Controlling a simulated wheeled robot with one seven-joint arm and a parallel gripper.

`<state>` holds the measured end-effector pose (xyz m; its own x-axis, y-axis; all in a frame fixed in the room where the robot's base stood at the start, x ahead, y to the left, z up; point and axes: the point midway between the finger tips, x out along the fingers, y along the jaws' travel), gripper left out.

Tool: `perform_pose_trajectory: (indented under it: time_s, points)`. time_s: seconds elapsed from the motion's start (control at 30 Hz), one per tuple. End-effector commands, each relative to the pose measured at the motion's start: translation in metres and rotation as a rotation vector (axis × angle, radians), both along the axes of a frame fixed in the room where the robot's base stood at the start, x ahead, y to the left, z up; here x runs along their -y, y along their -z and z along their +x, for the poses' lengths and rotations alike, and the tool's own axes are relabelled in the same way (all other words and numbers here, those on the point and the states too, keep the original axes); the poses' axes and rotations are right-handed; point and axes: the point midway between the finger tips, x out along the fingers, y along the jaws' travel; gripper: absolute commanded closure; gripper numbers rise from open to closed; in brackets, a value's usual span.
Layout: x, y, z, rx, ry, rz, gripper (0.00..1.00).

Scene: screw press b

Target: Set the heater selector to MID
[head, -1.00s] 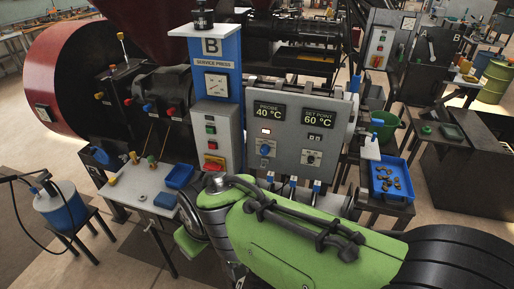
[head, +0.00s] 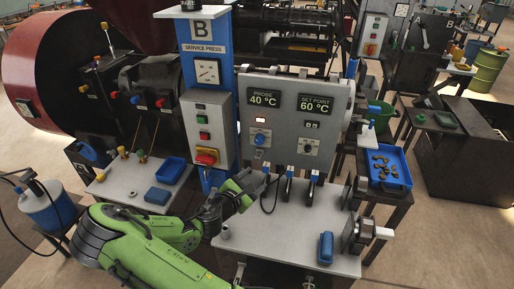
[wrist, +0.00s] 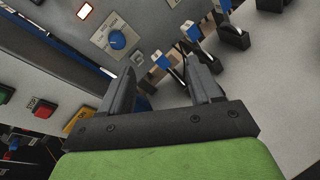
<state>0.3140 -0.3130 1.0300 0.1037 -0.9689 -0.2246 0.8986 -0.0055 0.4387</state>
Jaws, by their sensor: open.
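A grey control panel (head: 283,160) carries a round blue knob (head: 260,138) on a light plate, probably the heater selector.
Several blue-topped levers or clamps (head: 290,171) stand along the panel's lower edge, close to my gripper. A red-and-yellow switch (head: 206,157) is to the left. A blue block (head: 326,247) lies on the pale table (head: 285,240). Displays read probe 40 °C and set point 60 °C.

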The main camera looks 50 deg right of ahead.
Motion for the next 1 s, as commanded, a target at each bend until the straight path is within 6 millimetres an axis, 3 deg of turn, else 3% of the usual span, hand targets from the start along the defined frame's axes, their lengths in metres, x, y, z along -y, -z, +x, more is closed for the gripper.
perform_pose_trajectory:
  time_s: [0.17, 0.37, 0.8, 1.0]
  points:
    - [0.007, -0.001, 0.034, -0.346, -0.24, -0.271, 0.36]
    - [0.011, -0.002, 0.047, -0.434, -0.302, -0.336, 0.36]
    - [0.109, -0.003, 0.082, -0.426, -0.298, -0.332, 0.36]
    - [0.144, -0.002, 0.095, -0.427, -0.299, -0.332, 0.36]
